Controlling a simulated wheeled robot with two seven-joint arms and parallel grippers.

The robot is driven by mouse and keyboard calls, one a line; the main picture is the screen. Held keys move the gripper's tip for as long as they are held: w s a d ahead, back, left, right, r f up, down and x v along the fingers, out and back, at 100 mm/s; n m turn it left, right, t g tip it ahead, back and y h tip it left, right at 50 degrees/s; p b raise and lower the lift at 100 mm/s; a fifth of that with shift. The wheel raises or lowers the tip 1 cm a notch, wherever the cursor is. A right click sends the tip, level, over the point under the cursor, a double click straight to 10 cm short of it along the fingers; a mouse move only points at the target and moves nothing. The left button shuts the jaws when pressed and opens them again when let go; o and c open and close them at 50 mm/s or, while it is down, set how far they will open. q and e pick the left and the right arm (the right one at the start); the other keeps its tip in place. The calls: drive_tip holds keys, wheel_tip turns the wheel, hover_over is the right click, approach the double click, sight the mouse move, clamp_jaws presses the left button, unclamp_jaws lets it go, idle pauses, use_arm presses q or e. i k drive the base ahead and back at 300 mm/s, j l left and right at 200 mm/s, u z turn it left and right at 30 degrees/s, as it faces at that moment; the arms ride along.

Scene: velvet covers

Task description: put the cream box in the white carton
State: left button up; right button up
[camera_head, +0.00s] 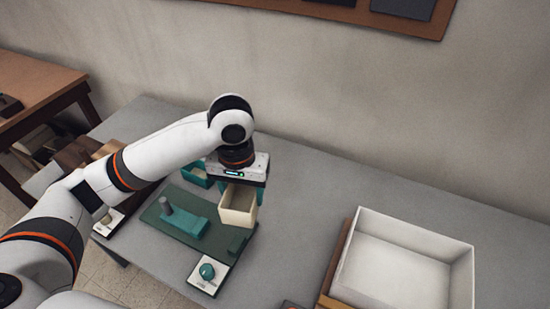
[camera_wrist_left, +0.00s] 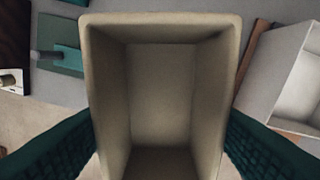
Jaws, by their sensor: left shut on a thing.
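The cream box (camera_head: 238,206) is an open-topped box held in my left gripper (camera_head: 240,185). In the left wrist view the cream box (camera_wrist_left: 160,95) fills the middle, its inside empty, with a teal finger on each side. The left gripper is shut on it, above the green board. The white carton (camera_head: 455,275) is an open, empty carton at the right of the table, well apart from the box. It also shows at the right edge of the left wrist view (camera_wrist_left: 300,75). My right gripper is not in view.
A green board (camera_head: 165,229) with a teal fixture (camera_head: 185,222) lies below the gripper. A white plate with a teal knob (camera_head: 207,271) is in front. A brown board (camera_head: 338,262) stands along the carton's left side. Grey table between is clear.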

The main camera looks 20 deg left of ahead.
sight(370, 272)
drive_tip(key=l, duration=0.65)
drive_tip(key=k+l, duration=0.15)
drive_tip(key=l, duration=1.15)
